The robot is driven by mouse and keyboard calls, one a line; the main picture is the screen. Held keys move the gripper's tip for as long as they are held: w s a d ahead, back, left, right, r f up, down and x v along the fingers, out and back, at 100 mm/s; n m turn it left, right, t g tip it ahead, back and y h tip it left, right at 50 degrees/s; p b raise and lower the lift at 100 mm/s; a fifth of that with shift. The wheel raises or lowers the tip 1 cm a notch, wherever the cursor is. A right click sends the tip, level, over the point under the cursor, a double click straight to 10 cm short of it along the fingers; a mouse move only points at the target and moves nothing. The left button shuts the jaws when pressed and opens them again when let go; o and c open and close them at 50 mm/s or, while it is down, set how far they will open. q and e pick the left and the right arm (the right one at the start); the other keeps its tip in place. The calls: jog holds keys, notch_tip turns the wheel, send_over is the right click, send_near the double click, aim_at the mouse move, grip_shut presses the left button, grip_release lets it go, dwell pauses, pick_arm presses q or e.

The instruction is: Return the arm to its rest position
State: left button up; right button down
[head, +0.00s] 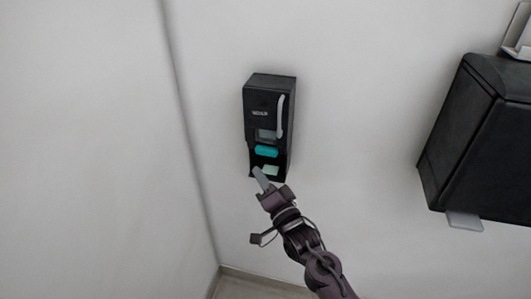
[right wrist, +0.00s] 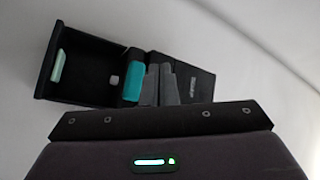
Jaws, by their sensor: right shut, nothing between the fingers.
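My right gripper (head: 261,177) is just below and in front of the lower end of a black wall dispenser (head: 262,105). Its grey fingers are closed together with nothing between them. In the right wrist view the fingers of my right gripper (right wrist: 158,84) show side by side in front of the dispenser (right wrist: 96,50), partly covering its body. A teal bar (head: 266,151) sits on the dispenser's lower front, and it also shows in the right wrist view (right wrist: 134,80). I cannot tell whether the fingers touch the dispenser. My left gripper is not in view.
A larger black box (head: 480,140) is mounted on the wall at the right, with a pale tab (head: 464,220) under it. A white object (head: 518,35) is at the top right corner. A wall corner runs down at the left. The wall between dispenser and box is clear.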

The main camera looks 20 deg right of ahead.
dwell(0.6)
jog(key=s+f+n+g+h+b, duration=0.1)
jog(key=s+f+n+g, duration=0.2)
jog(key=f, duration=1.1)
jog(key=s+d+f+n+g+b, duration=0.1)
jog(key=s+f+g, duration=0.35)
jog(key=f, duration=0.85)
jog(key=s+f+n+g+h+b, duration=0.15)
jog(key=s+f, duration=0.35)
jog(key=f, duration=0.9)
jog(key=s+d+f+n+g, duration=0.1)
jog(key=s+f+n+g, duration=0.1)
jog(key=s+f, duration=0.5)
jog(key=s+d+f+n+g, duration=0.2)
jog(key=s+f, duration=0.6)
jog(key=s, duration=0.8)
jog(key=s+d+f+n+g+h+b, duration=0.1)
jog(key=s+f+g, duration=0.5)
jog(key=s, duration=0.6)
jog(key=shift+d+f+n, duration=0.35)
jog(key=shift+f+n, duration=0.3)
jog(key=shift+n, duration=0.2)
